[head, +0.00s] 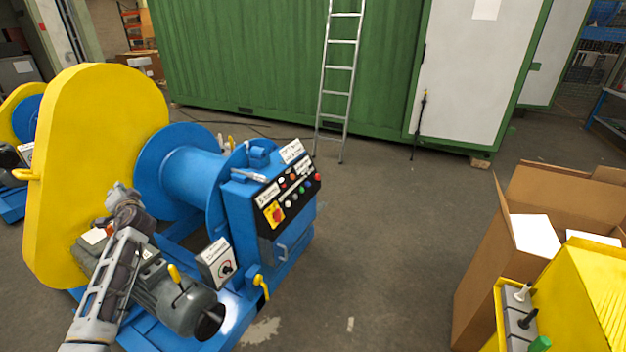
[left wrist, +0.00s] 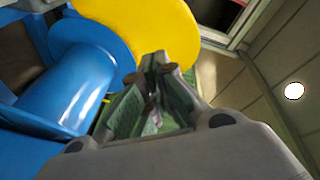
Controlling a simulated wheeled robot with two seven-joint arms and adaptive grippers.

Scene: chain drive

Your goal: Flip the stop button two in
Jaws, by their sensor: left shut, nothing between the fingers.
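The blue machine's black control panel (head: 289,192) faces right in the head view. The labels are too small to read, so I cannot tell which is stop button two. My left gripper (head: 116,192) is in front of the yellow guard, well left of the panel. In the left wrist view its fingers (left wrist: 156,65) are shut and empty. My right gripper is not in view.
The yellow guard (head: 95,130) and blue drum (head: 180,170) stand by my left arm. A grey motor (head: 170,295) and a small switch box (head: 216,262) sit low in front. A cardboard box (head: 484,262) stands at right. The floor between is clear.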

